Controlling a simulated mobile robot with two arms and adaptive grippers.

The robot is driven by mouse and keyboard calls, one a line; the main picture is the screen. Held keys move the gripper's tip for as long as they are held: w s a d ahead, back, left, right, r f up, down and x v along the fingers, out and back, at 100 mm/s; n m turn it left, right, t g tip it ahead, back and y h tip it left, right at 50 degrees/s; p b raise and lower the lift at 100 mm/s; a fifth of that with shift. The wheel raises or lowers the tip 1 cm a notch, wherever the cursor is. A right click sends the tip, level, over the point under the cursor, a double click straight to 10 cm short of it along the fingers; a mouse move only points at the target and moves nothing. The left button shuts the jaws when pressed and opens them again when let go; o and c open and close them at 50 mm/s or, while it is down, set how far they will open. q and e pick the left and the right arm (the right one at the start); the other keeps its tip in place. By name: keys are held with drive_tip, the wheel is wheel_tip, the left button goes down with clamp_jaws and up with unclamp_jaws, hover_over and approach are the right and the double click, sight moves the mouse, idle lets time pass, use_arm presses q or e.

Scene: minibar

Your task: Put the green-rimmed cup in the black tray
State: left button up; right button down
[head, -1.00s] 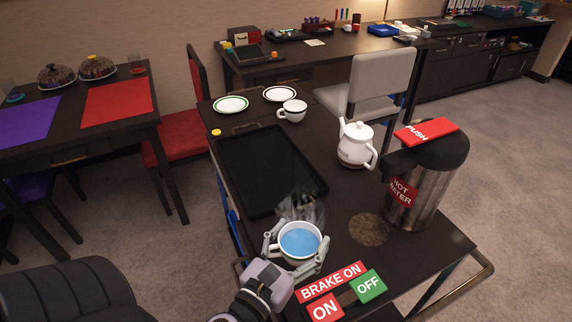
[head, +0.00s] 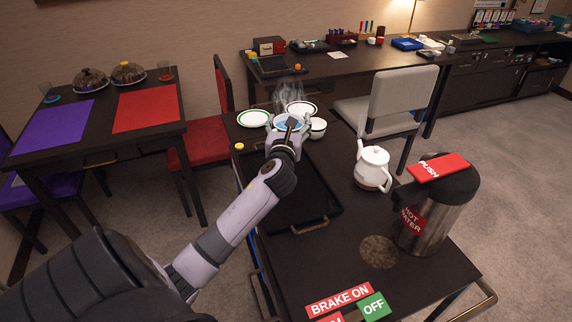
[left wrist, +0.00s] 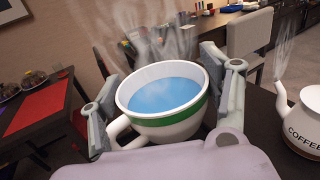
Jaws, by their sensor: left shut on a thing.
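The green-rimmed cup (left wrist: 170,128) is white with a green band and holds steaming blue liquid. My left gripper (left wrist: 165,100) is shut on it, with fingers on both sides, and the cup looks about upright. In the head view the cup (head: 288,124) is near the far end of the black tray, partly hidden by my gripper (head: 290,130); its height above the tray is hard to tell. The black tray (head: 318,200) lies on the dark cart, with a handle at its near end, and my arm covers part of it. My right gripper is not in view.
Beyond the tray are a green-rimmed plate (head: 252,120), a dark-rimmed plate (head: 302,108) and another white cup (head: 318,128) close to the held cup. A white coffee pot (head: 372,165) and a hot water dispenser (head: 430,215) stand to the right.

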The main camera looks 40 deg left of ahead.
sight(283, 118)
use_arm(q)
drive_tip(key=a+r, duration=0.1)
drive_tip(key=w+a+r+y, duration=0.1)
drive_tip(key=a, duration=0.1)
drive_tip(key=shift+r+n+g, duration=0.2)
drive_tip(key=shift+n+g, duration=0.1)
drive_tip(key=shift+g, duration=0.1)
drive_tip(key=shift+a, duration=0.2)
wheel_tip(283, 118, down, 20)
drive_tip(key=b, duration=0.7)
drive_tip(key=shift+w+r, duration=0.1)
drive_tip(key=shift+r, duration=0.05)
drive_tip(key=o, duration=1.6)
drive_tip(key=shift+c, duration=0.2)
